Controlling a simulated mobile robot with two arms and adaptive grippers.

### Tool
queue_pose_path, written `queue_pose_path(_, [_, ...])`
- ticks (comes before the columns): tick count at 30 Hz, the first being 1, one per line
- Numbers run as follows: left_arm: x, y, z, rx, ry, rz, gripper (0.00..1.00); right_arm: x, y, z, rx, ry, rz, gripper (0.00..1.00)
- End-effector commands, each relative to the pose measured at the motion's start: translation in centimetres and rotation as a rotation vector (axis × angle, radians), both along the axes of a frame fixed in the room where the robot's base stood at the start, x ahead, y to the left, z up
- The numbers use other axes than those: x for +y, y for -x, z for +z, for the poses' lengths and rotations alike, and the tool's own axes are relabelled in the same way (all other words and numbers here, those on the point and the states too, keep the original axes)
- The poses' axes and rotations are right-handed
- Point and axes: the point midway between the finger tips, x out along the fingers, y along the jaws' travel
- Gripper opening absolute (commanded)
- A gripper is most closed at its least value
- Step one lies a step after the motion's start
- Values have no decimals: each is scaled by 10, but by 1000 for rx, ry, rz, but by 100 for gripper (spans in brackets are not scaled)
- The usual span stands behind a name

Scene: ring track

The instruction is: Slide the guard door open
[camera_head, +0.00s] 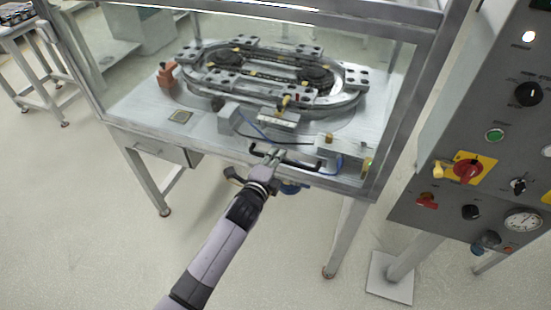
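The guard door (150,95) looks like a clear panel in a metal frame at the front of the machine, and the ring track shows behind it. A dark bar handle (300,165) runs along the low front edge, right of centre. My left gripper (272,156) is at the left part of this handle, with its fingers over or around the bar. The picture is too small to tell whether the fingers are closed on it. My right gripper is out of view.
The oval ring track (270,75) sits on the machine table behind the guard. A grey control panel (480,150) with knobs and a gauge stands close at the right. A drawer box (160,148) hangs under the table at left. Floor is clear at lower left.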

Motion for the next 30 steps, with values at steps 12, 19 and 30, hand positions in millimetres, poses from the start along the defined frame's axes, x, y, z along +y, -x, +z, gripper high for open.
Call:
queue_pose_path(12, [0,0,0,1,0,0,0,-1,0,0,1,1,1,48])
queue_pose_path(19, [0,1,-1,1,0,0,0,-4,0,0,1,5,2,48])
queue_pose_path(30, [0,-6,11,-1,-1,0,0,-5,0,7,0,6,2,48])
